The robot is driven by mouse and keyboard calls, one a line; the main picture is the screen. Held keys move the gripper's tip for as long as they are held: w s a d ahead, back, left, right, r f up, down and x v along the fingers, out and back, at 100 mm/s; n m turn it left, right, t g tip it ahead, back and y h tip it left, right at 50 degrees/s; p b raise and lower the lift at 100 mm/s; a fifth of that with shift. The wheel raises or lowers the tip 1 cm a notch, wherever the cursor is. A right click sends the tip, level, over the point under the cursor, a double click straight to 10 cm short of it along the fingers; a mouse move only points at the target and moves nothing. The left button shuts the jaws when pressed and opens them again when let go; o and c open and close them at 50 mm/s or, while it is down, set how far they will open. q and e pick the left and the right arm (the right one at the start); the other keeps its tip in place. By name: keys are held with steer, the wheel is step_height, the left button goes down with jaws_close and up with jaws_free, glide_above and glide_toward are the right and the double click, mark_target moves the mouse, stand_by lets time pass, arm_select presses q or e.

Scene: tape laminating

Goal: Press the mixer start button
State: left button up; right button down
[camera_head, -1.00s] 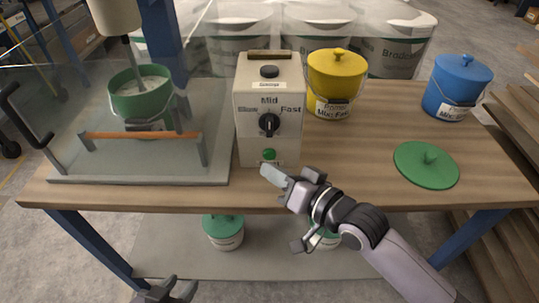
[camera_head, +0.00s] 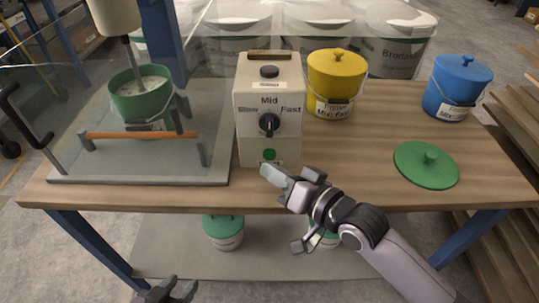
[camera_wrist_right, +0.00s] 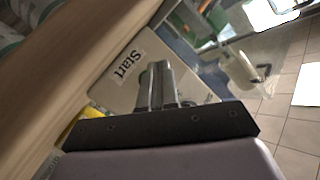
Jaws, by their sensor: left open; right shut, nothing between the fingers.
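The mixer control box (camera_head: 268,118) stands upright on the table, with a dial and a green start button (camera_head: 269,154) low on its front. In the right wrist view, the "Start" label (camera_wrist_right: 128,65) shows beside my fingers. My right gripper (camera_head: 272,172) is shut and empty, its tips just below and in front of the button; the button is mostly hidden behind the fingers (camera_wrist_right: 155,85) in the wrist view, and contact cannot be told. My left gripper (camera_head: 168,290) is open at the bottom edge, away from the box. The mixer (camera_head: 116,14) hangs over a green bucket (camera_head: 143,103).
A yellow bucket (camera_head: 335,80), a blue bucket (camera_head: 457,85) and a green lid (camera_head: 426,165) are on the right. The front right of the table (camera_head: 360,185) is clear.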

steer(key=shift+w, duration=0.15)
stand_by(0.3)
steer(key=shift+w, duration=0.3)
